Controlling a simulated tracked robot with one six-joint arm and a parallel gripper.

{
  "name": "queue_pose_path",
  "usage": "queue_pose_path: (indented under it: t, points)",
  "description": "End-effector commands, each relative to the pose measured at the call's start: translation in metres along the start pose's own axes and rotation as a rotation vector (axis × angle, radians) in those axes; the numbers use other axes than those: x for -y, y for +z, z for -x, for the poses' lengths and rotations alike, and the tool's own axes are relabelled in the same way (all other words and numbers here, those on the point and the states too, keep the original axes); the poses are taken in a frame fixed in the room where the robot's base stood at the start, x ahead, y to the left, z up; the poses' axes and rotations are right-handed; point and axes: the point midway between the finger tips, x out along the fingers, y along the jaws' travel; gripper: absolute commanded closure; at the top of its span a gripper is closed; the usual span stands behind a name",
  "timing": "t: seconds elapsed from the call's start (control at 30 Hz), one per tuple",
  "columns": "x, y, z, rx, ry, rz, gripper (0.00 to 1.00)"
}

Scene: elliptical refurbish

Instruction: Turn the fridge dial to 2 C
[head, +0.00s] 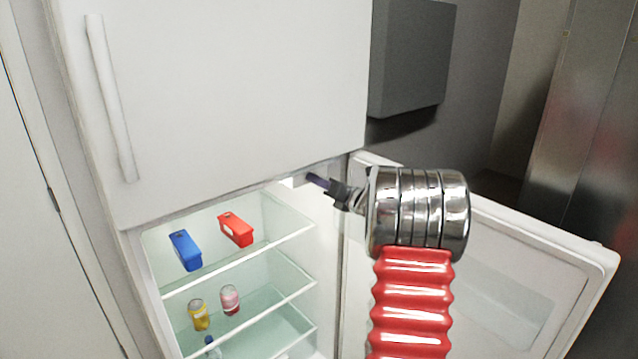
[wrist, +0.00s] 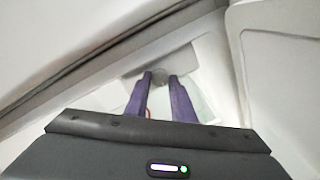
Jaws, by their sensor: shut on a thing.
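The fridge dial (wrist: 160,75) is a small round grey knob on a pale panel under the fridge's ceiling. In the wrist view it sits between the tips of my gripper's two purple fingers (wrist: 160,80). In the head view my gripper (head: 312,178) reaches into the top right of the open fridge compartment, and its tips hide the dial there. My gripper is shut on the dial. The dial's marks and its setting are too small to read.
The fridge door (head: 590,270) stands open to the right of my arm. The closed upper door (head: 220,90) is just above my gripper. Glass shelves (head: 285,240) hold a blue box (head: 185,250), a red box (head: 237,229) and two cans.

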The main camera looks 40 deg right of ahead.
Motion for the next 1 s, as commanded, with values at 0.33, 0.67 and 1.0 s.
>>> queue_pose_path:
  t: [0.33,0.67,1.0]
  points:
    - [0.0023,0.0006,0.0007,0.002,-0.005,-0.005,0.77]
    - [0.0012,0.0005,0.0005,0.001,-0.002,-0.003,0.59]
    - [0.0011,0.0010,0.0082,0.002,-0.002,-0.003,0.59]
